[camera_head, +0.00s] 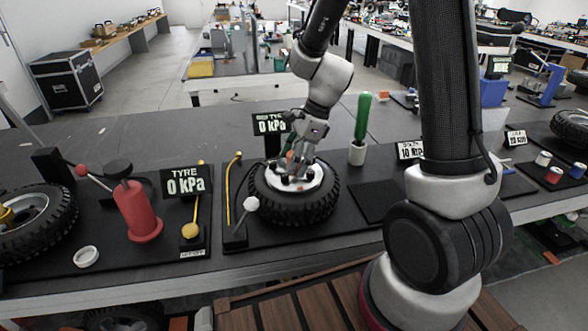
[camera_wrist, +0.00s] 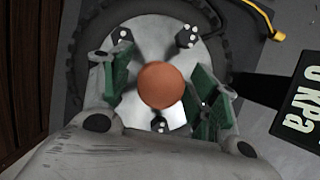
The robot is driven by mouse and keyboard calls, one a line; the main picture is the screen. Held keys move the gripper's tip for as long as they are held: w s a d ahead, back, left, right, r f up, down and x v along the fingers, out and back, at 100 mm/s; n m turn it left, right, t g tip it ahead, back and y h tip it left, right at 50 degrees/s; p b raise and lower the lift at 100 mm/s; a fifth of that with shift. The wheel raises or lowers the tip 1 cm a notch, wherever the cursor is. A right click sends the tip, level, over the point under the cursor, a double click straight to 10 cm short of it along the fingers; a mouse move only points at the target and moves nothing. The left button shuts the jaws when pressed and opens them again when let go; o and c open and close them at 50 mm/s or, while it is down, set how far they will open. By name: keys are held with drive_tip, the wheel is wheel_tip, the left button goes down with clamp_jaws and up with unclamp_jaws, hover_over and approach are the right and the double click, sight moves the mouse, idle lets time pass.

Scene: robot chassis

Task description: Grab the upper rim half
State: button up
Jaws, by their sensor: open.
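The upper rim half (camera_head: 309,181) is a silvery disc lying in the middle of a black knobbly tyre (camera_head: 291,208) on the bench. In the wrist view the upper rim half (camera_wrist: 178,54) has a round orange-brown centre (camera_wrist: 161,85) and several dark bolt blocks around it. My gripper (camera_head: 294,172) is over the rim half, pointing down. In the wrist view my gripper (camera_wrist: 160,90) has its green-padded fingers apart, one on each side of the orange-brown centre. I cannot tell whether the pads touch it.
A "0 kPa" sign (camera_head: 272,123) stands behind the tyre. A green-handled tool (camera_head: 363,118) stands at its right, and a yellow hose (camera_head: 233,176) and a white-knobbed lever (camera_head: 250,204) at its left. A red pump (camera_head: 138,212) stands further left. A bare dark pad (camera_head: 376,201) lies right of the tyre.

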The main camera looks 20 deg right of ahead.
clamp_jaws()
drive_tip(key=shift+r, duration=0.15)
